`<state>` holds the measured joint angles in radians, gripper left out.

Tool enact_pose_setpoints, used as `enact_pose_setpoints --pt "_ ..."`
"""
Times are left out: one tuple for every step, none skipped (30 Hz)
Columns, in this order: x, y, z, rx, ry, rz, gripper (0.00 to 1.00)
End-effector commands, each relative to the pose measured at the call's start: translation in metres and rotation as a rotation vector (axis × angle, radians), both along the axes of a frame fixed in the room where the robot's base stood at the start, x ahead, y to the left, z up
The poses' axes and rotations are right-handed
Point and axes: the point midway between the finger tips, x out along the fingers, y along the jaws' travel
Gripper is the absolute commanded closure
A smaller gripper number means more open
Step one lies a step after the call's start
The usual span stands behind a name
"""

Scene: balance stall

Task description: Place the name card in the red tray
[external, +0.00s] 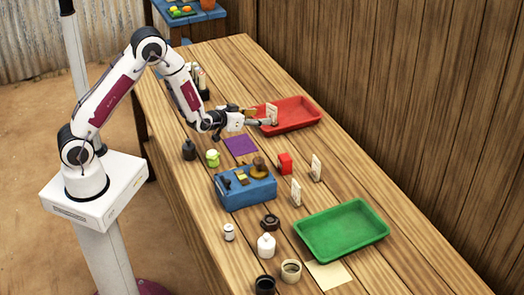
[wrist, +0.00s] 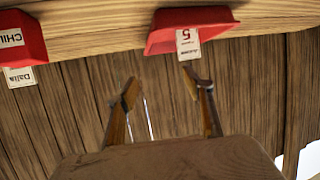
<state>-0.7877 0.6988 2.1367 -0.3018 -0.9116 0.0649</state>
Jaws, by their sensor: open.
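The red tray (external: 302,122) lies at the far end of the table by the plank wall. A small white card (external: 271,114) stands upright at its left end; I cannot tell whether it rests in the tray. My gripper (external: 262,117) is open beside that card. In the wrist view, the fingers of my gripper (wrist: 160,79) are apart with nothing between them. There, a white card marked 5 (wrist: 188,42) shows against a red thing. A name card reading Dalia (wrist: 19,77) is at the left edge. Two more upright white cards (external: 296,191) (external: 316,168) stand mid-table.
A red box (external: 285,163) stands near these cards; a red thing labelled CHILI (wrist: 35,42) shows in the wrist view. A blue box (external: 245,194), a purple sheet (external: 241,145) and a green tray (external: 342,252) are nearer. Jars and bottles stand around. The wall is close behind.

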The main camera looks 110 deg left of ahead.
Motion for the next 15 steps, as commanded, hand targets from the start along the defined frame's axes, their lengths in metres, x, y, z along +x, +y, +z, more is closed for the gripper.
enact_pose_setpoints --pt "0.011 -0.011 0.011 -0.011 -0.002 -0.027 0.49" --pt "0.015 -0.018 0.016 -0.021 0.0 -0.042 0.49" --pt "0.022 -0.027 0.022 -0.034 0.002 -0.062 0.49" --pt "0.026 -0.034 0.026 -0.042 0.004 -0.077 0.49" --pt "0.03 -0.041 0.031 -0.052 0.007 -0.091 0.49" --pt "0.036 -0.051 0.037 -0.063 0.01 -0.113 0.49" --pt "0.04 -0.058 0.041 -0.073 0.014 -0.128 0.49" --pt "0.044 -0.065 0.046 -0.081 0.016 -0.143 0.49" --pt "0.048 -0.076 0.052 -0.093 0.022 -0.164 0.49" --pt "0.051 -0.084 0.056 -0.102 0.025 -0.178 0.49" --pt "0.054 -0.091 0.06 -0.111 0.029 -0.193 0.49" --pt "0.058 -0.102 0.066 -0.121 0.034 -0.214 0.49" --pt "0.06 -0.11 0.07 -0.129 0.039 -0.229 0.49" --pt "0.063 -0.118 0.075 -0.136 0.043 -0.243 0.49" --pt "0.065 -0.129 0.08 -0.147 0.051 -0.264 0.49"
